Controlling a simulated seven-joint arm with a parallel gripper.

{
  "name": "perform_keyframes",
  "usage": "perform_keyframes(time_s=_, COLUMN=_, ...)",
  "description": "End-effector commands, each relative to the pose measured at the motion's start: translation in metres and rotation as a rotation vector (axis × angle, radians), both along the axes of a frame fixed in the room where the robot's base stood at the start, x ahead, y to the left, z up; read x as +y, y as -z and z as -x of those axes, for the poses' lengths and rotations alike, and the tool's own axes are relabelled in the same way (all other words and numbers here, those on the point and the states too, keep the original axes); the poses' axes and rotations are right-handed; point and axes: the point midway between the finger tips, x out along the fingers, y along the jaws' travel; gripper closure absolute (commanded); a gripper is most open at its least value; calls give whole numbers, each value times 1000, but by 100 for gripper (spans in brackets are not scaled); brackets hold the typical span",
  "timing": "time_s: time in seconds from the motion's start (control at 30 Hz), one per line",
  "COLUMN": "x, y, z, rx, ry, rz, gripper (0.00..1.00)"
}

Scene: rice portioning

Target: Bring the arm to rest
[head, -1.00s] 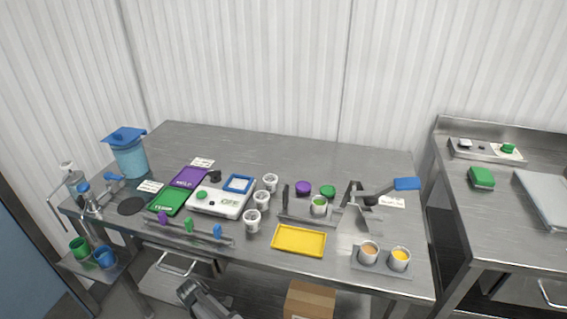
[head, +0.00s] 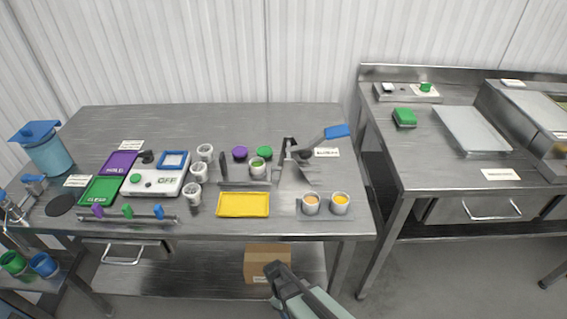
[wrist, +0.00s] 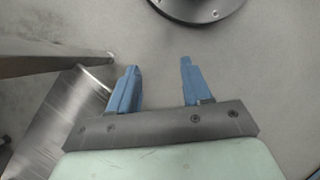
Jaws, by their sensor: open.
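My gripper (wrist: 160,78) is open and empty in the wrist view, its two blue fingers apart over bare grey floor. In the head view a dark and pale green part of my arm (head: 300,292) shows at the bottom edge, in front of the workbench (head: 290,120) and lower than its top. It overlaps the cardboard box (head: 262,262) on the lower shelf in the picture. It appears clear of the things on the bench.
The bench holds a yellow tray (head: 243,204), a white scale (head: 155,178), several white cups and a lever device (head: 290,160). A second steel counter (head: 440,150) stands at right. Floor (head: 450,280) is open in front. A metal leg (wrist: 50,58) shows at left in the wrist view.

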Motion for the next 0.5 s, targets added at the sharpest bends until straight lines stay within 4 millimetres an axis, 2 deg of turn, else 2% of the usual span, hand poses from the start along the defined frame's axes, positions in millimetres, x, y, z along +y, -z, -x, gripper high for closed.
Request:
perform_keyframes(time_s=0.03, x=-18, y=0, z=11, rx=7, ry=62, rz=10, gripper=51)
perform_keyframes(time_s=0.2, x=-61, y=3, z=41, rx=19, ry=264, rz=42, gripper=51)
perform_keyframes(time_s=0.5, x=-119, y=2, z=103, rx=54, ry=614, rz=108, gripper=51)
